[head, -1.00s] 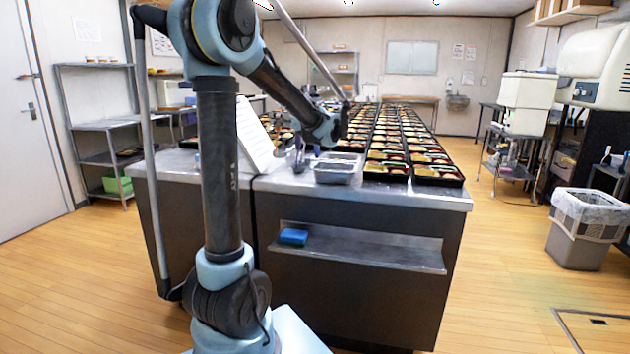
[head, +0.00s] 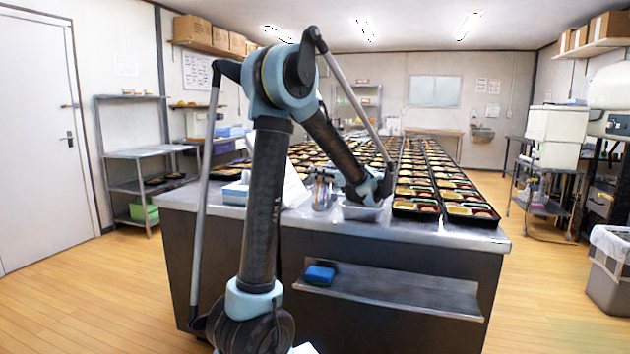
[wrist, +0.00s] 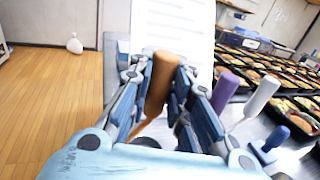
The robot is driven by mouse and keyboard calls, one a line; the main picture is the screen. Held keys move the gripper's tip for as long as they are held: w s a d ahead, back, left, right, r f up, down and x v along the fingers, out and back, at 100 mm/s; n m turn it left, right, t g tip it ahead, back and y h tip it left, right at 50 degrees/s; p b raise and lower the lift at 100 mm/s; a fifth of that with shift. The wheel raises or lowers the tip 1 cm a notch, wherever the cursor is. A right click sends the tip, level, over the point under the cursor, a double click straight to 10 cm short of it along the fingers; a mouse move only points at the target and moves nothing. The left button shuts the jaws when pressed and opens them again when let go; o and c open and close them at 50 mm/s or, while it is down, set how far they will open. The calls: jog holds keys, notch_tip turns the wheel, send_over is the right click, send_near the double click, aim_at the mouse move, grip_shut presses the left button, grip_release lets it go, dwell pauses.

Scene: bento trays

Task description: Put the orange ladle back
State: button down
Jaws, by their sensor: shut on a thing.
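The orange ladle (wrist: 158,84) shows as a brown-orange handle in the wrist view, standing a little tilted between my gripper's fingers. My gripper (wrist: 162,72) is shut on that handle. The ladle's lower end is hidden behind the gripper. A purple handle (wrist: 224,92), a white handle (wrist: 262,98) and a blue handle (wrist: 276,138) stand to the right of the gripper in the wrist view.
A metal pan (head: 362,212) sits on the counter (head: 452,236) beside my wrist. Rows of filled bento trays (head: 470,210) cover the counter behind and to the right. A white sheet or board (wrist: 172,25) rises just beyond the gripper. A blue sponge (head: 320,274) lies on the lower shelf.

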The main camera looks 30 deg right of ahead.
jog(key=shift+f, duration=0.8)
jog(key=c, duration=1.5)
grip_release()
